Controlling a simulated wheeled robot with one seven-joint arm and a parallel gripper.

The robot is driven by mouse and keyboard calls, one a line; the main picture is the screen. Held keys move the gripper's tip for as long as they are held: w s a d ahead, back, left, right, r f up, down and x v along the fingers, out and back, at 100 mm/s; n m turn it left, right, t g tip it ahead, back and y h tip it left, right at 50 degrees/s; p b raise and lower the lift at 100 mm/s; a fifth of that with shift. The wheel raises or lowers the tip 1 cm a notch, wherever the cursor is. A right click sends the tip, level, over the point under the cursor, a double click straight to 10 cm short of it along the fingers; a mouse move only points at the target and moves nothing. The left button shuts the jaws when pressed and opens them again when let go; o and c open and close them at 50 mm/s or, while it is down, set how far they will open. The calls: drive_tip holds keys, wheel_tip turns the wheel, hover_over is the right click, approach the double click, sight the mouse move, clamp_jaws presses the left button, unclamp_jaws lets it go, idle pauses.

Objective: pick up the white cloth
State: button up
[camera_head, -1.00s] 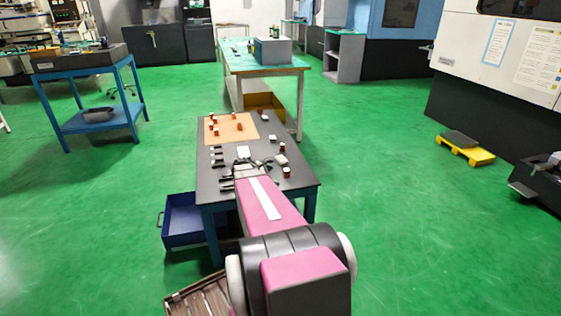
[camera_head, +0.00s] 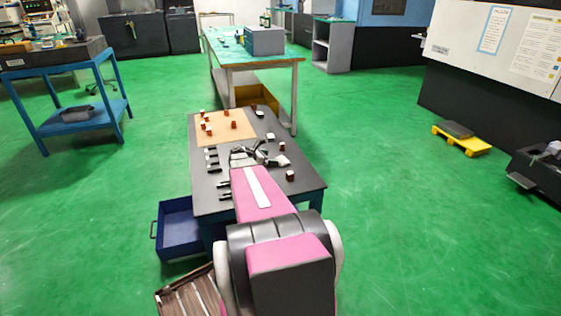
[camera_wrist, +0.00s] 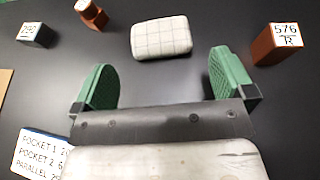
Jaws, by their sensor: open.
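The white cloth (camera_wrist: 162,37) is a small, padded-looking pad with a faint grid, lying on the dark tabletop. It also shows in the head view (camera_head: 283,160), close beside my gripper (camera_head: 266,155). In the wrist view my gripper (camera_wrist: 164,80) is open, with two green pads spread apart and nothing between them. The cloth lies just beyond the fingertips, roughly centred on the gap, apart from both pads.
A brown block marked 576 R (camera_wrist: 276,44) is right of the cloth; a dark block (camera_wrist: 36,34) and a red-brown piece (camera_wrist: 91,14) are left. A lettered card (camera_wrist: 40,153) lies lower left. An open blue drawer (camera_head: 178,228) juts from the table's left side.

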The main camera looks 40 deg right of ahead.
sight(285, 158)
drive_tip(key=x, duration=0.4)
drive_tip(key=shift+d+f, duration=0.1)
drive_tip(key=shift+d, duration=0.1)
drive_tip(key=shift+x, duration=2.6)
drive_tip(key=shift+w, duration=0.1)
drive_tip(key=c, duration=0.6)
